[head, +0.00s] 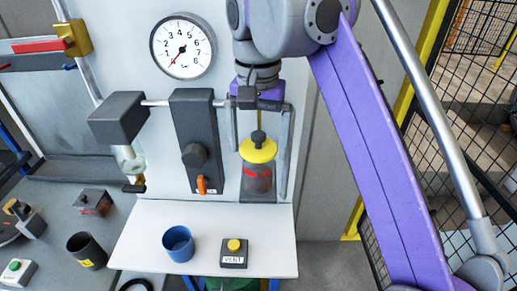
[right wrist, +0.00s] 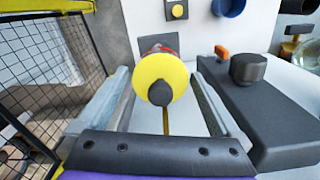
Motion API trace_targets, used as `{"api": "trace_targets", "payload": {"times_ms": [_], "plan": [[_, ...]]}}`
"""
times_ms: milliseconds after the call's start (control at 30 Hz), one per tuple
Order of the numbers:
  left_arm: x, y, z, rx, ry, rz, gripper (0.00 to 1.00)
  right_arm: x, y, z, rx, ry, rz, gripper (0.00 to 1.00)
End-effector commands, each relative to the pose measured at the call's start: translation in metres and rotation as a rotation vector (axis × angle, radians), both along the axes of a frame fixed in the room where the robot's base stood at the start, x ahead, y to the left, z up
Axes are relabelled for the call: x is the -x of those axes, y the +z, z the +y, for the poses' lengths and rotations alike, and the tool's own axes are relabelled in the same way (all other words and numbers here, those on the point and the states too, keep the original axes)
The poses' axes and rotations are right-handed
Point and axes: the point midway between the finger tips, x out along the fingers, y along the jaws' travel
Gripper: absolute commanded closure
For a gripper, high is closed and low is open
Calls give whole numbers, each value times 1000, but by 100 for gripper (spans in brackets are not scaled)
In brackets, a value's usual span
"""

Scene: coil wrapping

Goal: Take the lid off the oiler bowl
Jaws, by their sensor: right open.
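The oiler bowl (head: 258,182) hangs upright on the right of the panel, a clear grey body with a red mark. Its yellow lid (head: 258,150) with a black knob (head: 258,138) is on top. My right gripper (head: 259,165) points down over it, open, with one long grey finger on each side of the lid. In the right wrist view, the lid (right wrist: 160,78) and knob (right wrist: 160,94) face the camera between the open fingers, and nothing is held. The lid hides most of the bowl there. My left gripper is not in view.
A dark regulator block (head: 192,125) with a black knob and orange lever stands just left of the bowl. A gauge (head: 182,46) is above. Below, a white shelf (head: 140,235) carries a blue cup (head: 178,243) and a VENT button box (head: 234,254). Mesh fence stands right.

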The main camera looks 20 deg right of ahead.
Motion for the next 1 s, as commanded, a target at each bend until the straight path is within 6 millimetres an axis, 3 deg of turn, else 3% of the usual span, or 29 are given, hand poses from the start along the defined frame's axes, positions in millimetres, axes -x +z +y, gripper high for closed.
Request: {"api": "trace_targets", "payload": {"times_ms": [67, 433, 733, 1000], "plan": [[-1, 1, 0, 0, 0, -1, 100, 0, 1, 0, 0, 0, 0, 2], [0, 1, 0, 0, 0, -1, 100, 0, 1, 0, 0, 0, 0, 67], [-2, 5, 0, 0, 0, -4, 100, -1, 8, 0, 0, 0, -1, 67], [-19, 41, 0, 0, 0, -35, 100, -2, 64, 0, -1, 0, -7, 67]]}}
